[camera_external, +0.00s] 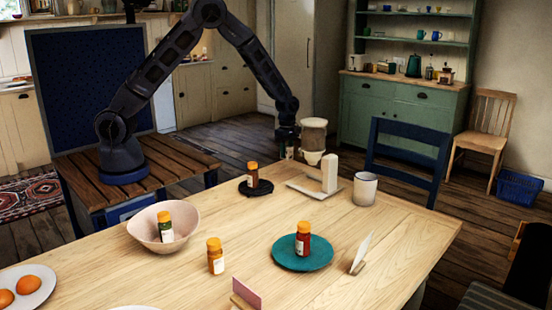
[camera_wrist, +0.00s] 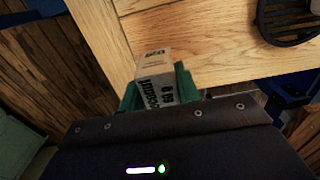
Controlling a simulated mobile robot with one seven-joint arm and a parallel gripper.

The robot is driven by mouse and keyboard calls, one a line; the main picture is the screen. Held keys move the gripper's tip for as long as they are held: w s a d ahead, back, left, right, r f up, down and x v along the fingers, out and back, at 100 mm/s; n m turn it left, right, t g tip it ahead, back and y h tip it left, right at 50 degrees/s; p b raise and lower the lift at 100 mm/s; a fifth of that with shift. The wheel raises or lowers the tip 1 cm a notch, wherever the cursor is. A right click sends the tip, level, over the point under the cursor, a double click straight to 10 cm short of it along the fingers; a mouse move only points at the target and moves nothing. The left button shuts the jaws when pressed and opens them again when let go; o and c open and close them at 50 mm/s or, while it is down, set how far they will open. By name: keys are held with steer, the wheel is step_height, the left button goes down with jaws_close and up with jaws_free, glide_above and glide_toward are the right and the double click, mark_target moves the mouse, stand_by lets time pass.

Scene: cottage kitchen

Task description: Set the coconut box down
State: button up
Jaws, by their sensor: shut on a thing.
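My gripper (camera_wrist: 160,92) is shut on the coconut box (camera_wrist: 155,78), a pale carton with dark lettering, held between green finger pads in the wrist view. The box's far end overlaps the wooden table (camera_wrist: 205,45) in that view; whether it touches the table I cannot tell. In the external view my gripper (camera_external: 288,150) points down at the table's far edge, left of a tan-topped jar-like thing (camera_external: 313,135). The box is hardly visible there.
A black trivet (camera_wrist: 290,25) lies close by, with an orange-capped bottle (camera_external: 252,176) on it in the external view. A pink bowl (camera_external: 145,232) and teal plate (camera_external: 284,255) are nearer the camera.

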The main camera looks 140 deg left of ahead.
mark_target(287, 146)
steer(key=shift+f, duration=2.9)
steer(key=shift+f, duration=0.1)
steer(key=o, duration=1)
step_height(287, 146, up, 12)
steer(key=shift+r, duration=0.1)
